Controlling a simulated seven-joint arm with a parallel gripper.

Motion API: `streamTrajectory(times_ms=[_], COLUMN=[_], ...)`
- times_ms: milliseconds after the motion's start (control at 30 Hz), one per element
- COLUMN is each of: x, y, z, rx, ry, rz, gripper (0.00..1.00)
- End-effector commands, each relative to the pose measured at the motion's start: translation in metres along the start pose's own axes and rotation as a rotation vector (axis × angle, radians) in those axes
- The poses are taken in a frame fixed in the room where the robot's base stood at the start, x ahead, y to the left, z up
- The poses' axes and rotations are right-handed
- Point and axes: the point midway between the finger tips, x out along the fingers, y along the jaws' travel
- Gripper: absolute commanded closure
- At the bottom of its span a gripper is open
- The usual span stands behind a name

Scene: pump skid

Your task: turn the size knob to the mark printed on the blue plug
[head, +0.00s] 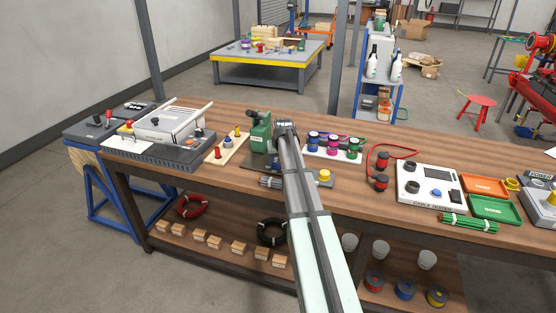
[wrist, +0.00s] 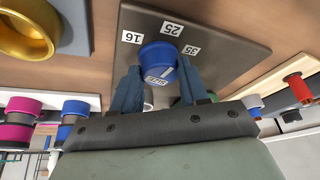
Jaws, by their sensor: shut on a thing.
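The size knob (wrist: 158,60) is a blue cylinder lettered SIZE, with a short white line on it. It stands on a dark plate (wrist: 225,35) printed 16, 25 and 35. I cannot tell for sure which number the line points at. A small blue plug (head: 228,141) stands between a yellow and a red one on a wooden board (head: 218,160) left of my arm. Its printed mark is too small to read.
A green machine (head: 260,132) stands close left of my gripper. Coloured spools (head: 333,145) on a white base stand close on its right. A yellow round part (head: 325,176) lies beside my arm. A cable tester (head: 428,186) and two trays (head: 485,185) are further right.

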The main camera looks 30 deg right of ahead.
Motion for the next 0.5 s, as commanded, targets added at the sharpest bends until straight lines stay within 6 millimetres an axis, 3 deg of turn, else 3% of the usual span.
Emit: streamTrajectory(times_ms=[500], x=[0.0005], y=[-0.0049], z=[-0.0007], rx=[0.442], ry=[0.01], rz=[0.183], gripper=[0.87])
